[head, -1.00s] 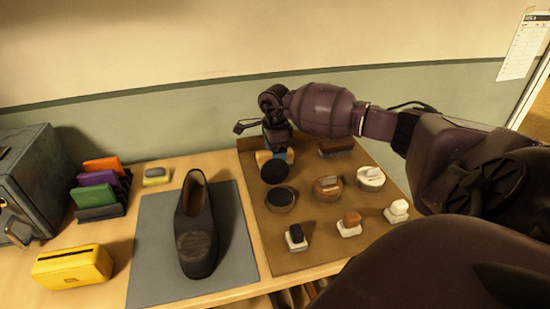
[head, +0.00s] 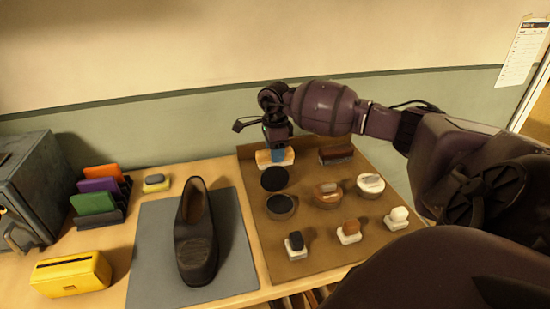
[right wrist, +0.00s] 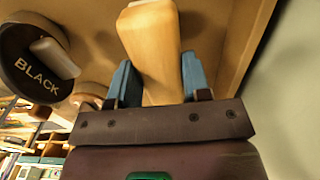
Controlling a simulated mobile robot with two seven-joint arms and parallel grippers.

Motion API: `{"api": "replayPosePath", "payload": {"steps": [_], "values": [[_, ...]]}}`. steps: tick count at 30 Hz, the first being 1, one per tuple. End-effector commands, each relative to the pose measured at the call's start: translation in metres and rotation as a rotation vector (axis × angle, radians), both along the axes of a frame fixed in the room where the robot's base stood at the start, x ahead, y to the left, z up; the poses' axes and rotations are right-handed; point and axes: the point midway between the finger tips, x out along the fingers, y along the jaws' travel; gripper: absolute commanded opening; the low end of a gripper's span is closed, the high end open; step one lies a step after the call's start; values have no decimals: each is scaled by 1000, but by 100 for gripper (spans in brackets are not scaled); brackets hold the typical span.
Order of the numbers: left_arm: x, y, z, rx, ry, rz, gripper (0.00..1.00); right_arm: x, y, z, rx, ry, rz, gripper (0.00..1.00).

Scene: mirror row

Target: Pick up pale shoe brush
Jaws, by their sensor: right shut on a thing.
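The pale shoe brush (head: 275,158) has a light wooden body with a whitish strip below it. It is at the back left of the brown board (head: 312,250), behind a round black lid. My right gripper (head: 277,152) is over it, shut on its body with blue fingers. In the right wrist view the brush (right wrist: 152,45) runs lengthwise between the two fingers. I cannot tell whether its underside is clear of the board. My left gripper is not in view.
A dark brown brush (head: 336,154) lies right of the pale one. Polish tins (head: 281,206) and small daubers (head: 348,232) fill the board's middle and front. A black shoe (head: 197,238) stands on a grey mat (head: 152,245). The wall is close behind the board.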

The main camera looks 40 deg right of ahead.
Motion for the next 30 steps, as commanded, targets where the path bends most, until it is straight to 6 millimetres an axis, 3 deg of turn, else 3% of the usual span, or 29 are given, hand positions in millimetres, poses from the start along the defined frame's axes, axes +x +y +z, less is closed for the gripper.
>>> {"api": "replayPosePath", "payload": {"steps": [9,15,22,30], "values": [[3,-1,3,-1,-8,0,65,1,-1,84,-3,-6,0,19],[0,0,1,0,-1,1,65,1,0,130,-2,-5,0,19],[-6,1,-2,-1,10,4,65,0,0,162,0,-2,0,19],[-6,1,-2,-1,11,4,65,0,0,173,0,0,-1,19]]}}
